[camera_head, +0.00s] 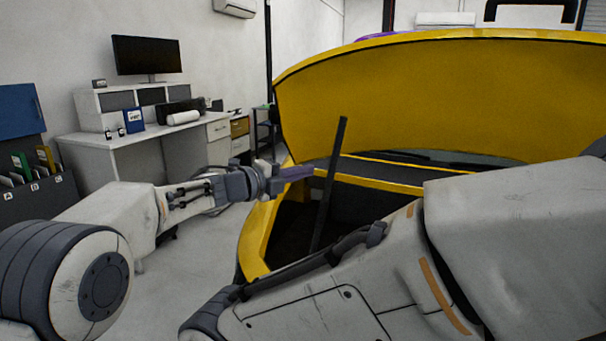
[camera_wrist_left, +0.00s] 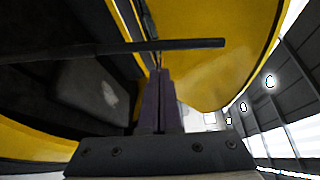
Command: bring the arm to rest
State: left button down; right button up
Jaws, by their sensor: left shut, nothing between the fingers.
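My left arm comes in from the left in the head view. Its gripper (camera_head: 296,173) is at the left edge of the yellow car's open front compartment, close to a dark upright bar (camera_head: 328,185). In the left wrist view the two dark fingers (camera_wrist_left: 160,100) are together with nothing between them. The bar (camera_wrist_left: 150,47) crosses that view just beyond the fingertips; I cannot tell whether they touch. My right arm (camera_head: 350,290) fills the lower right of the head view, and its gripper is out of sight.
The yellow raised hood (camera_head: 420,95) stands above the open compartment (camera_head: 290,225). A white desk (camera_head: 150,140) with a monitor (camera_head: 147,56) stands at the back left. A dark rack (camera_head: 35,195) with folders is at the far left. Grey floor (camera_head: 200,255) is clear between desk and car.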

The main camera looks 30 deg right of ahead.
pick_arm(q)
jog(key=shift+s+d, duration=0.1)
jog(key=shift+d, duration=0.05)
jog(key=a+f+n+t+y, duration=0.1)
jog(key=a+n+t+y, duration=0.55)
jog(key=a+n, duration=0.55)
jog(key=s+a+f+n+y, duration=0.5)
jog(key=a+f+n, duration=0.2)
jog(key=a, duration=0.2)
jog(key=s+a+f+n+g+y, duration=0.1)
jog(key=s+a+f+n+g, duration=0.2)
jog(key=s, duration=0.6)
jog(key=s+a+f+n+g+y, duration=0.2)
jog(key=s+a+f+g, duration=0.1)
jog(key=s+a+f, duration=0.3)
jog(key=s+a+f+n+g+y, duration=0.1)
jog(key=s+a+f+n+g, duration=0.2)
jog(key=s+a, duration=0.5)
jog(key=s+f+g, duration=0.1)
jog(key=s, duration=0.5)
jog(key=shift+f+n, duration=0.3)
jog(key=shift+d+y, duration=0.1)
jog(key=shift+y, duration=0.15)
